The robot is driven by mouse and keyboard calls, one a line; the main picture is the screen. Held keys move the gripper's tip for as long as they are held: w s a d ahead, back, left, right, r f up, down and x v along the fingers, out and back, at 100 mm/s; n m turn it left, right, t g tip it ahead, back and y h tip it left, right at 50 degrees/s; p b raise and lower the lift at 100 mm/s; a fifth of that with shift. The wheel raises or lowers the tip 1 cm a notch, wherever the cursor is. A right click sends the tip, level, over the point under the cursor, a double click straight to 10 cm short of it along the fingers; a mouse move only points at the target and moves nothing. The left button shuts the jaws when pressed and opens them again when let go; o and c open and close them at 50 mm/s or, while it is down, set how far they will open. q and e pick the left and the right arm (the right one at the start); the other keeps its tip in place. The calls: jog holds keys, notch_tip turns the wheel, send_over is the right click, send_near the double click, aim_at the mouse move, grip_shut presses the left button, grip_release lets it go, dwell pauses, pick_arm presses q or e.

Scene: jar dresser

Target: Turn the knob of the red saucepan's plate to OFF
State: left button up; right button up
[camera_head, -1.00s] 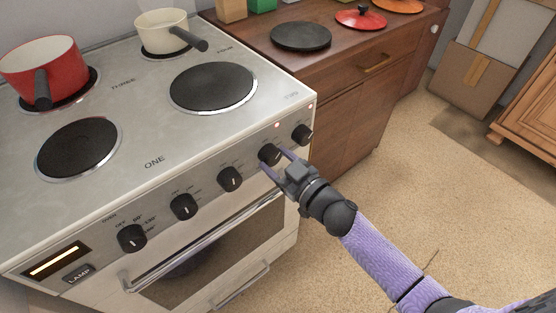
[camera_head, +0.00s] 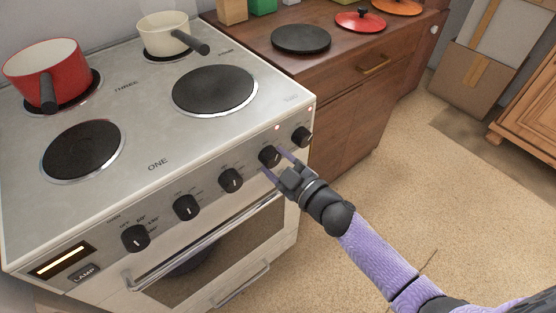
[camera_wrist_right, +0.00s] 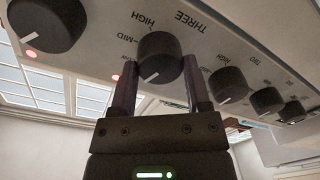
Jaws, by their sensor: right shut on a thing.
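The red saucepan (camera_head: 44,74) stands on the back-left plate (camera_head: 87,94), beside the label THREE. My right gripper (camera_head: 272,159) is shut on a black knob (camera_head: 268,154) on the stove's front panel, with one finger on each side. In the right wrist view, the held knob (camera_wrist_right: 158,55) sits between the fingers of my right gripper (camera_wrist_right: 159,63), beside the label THREE. Its white mark points to the lower left; the words MID and HIGH show at its left. My left gripper is not in view.
Another knob (camera_head: 301,136) is close to the right of the held one, and a third (camera_head: 231,179) to its left. Red lamps (camera_head: 277,127) glow above the knobs. The oven handle (camera_head: 205,240) runs below. A cream saucepan (camera_head: 162,32) stands on the back-right plate.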

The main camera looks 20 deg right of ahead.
jog(key=n, duration=0.3)
jog(key=shift+n, duration=0.3)
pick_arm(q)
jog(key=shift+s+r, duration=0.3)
pick_arm(e)
jog(key=shift+n, duration=0.3)
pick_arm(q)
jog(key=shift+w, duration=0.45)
pick_arm(e)
jog(key=shift+f, duration=0.1)
